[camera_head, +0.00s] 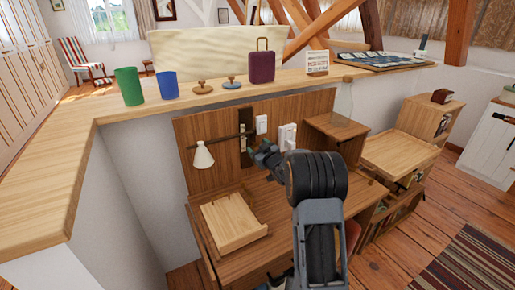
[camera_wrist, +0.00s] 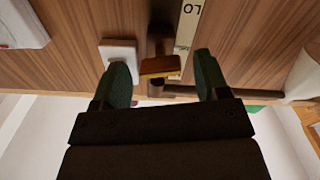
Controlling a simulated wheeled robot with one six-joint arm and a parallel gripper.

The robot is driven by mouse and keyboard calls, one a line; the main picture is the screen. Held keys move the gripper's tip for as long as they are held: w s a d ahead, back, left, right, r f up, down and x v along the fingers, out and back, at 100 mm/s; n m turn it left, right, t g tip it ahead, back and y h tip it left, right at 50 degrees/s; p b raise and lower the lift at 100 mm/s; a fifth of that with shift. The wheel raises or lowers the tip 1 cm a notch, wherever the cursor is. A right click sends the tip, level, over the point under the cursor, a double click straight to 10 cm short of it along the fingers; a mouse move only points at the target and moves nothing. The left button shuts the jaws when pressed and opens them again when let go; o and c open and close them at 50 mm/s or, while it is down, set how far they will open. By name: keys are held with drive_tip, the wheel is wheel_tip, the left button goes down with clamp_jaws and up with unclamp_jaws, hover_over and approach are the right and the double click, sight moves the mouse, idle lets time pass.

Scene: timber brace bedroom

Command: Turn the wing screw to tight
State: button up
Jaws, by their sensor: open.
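A brass-brown wing screw (camera_wrist: 160,67) on a dark mount sits between my gripper's fingers in the wrist view. Its wing runs roughly across the picture. A pale plate (camera_wrist: 187,25) with the letters "LO" is just beside it. My gripper (camera_wrist: 161,59) is open, with one green finger on each side of the wing screw and visible gaps between. In the head view my gripper (camera_head: 266,157) is at the wooden back panel (camera_head: 213,122) of the desk, near a dark upright plate (camera_head: 246,143); the wing screw cannot be made out there.
A white lamp (camera_head: 203,156) hangs left of my gripper, and white switches (camera_head: 287,136) are on the panel to its right. A wooden tray (camera_head: 232,222) lies on the desk below. Cups and a purple suitcase (camera_head: 262,65) stand on the ledge above.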

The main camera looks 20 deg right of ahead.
drive_tip(key=shift+w, duration=0.4)
drive_tip(key=shift+c, duration=0.5)
drive_tip(key=c, duration=0.8)
